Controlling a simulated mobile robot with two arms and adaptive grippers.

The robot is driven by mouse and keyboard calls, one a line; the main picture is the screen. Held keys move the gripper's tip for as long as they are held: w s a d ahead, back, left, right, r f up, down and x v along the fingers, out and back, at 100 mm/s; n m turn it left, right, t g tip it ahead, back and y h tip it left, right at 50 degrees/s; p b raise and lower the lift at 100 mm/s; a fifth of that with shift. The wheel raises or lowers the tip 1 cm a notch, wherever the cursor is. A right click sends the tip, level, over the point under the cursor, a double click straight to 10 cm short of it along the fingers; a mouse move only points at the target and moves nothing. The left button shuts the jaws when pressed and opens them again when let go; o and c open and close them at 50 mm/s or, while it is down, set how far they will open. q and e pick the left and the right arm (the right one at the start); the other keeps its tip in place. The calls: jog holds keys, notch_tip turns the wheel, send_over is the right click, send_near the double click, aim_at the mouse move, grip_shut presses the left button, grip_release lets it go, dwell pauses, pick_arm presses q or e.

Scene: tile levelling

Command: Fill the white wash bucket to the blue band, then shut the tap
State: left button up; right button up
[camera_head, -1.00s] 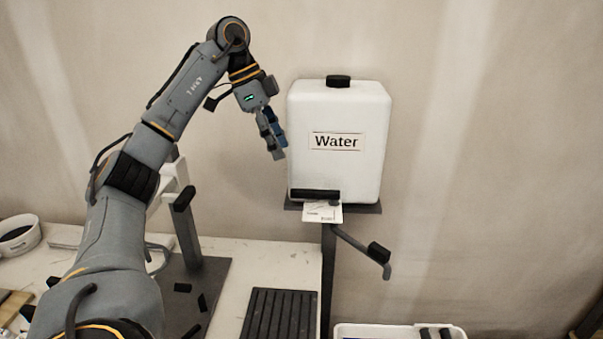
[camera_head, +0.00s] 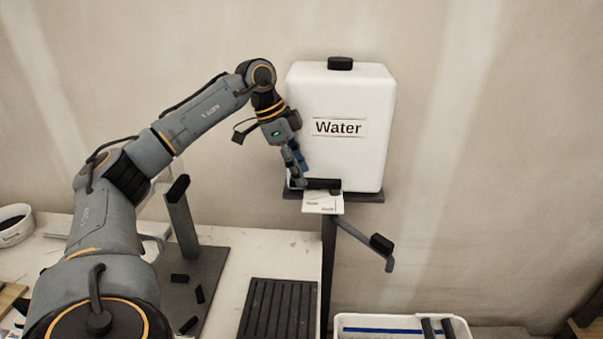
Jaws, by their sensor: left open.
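The white water tank (camera_head: 352,95), labelled "Water", stands on a dark shelf against the wall. A black bar (camera_head: 322,184), which looks like the tap's lever, lies sideways at its lower front. A grey spout (camera_head: 358,237) slants down to the right below; no water shows at its end. The white wash bucket (camera_head: 462,329) is cut off by the bottom edge. Its blue band (camera_head: 382,330) shows inside the far wall; the water level is out of view. My left gripper (camera_head: 298,180) is open at the bar's left end; I cannot tell whether they touch. My right gripper is not in view.
A small white card (camera_head: 323,203) hangs just below the black bar. A dark ribbed mat (camera_head: 279,308) lies on the table left of the post. Two dark bars rest over the bucket's rim.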

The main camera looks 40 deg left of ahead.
pick_arm(q)
jog(key=shift+w+d+f, duration=0.1)
jog(key=shift+d+f, duration=0.15)
jog(key=shift+f, duration=0.45)
jog(key=shift+w, duration=0.1)
grip_shut()
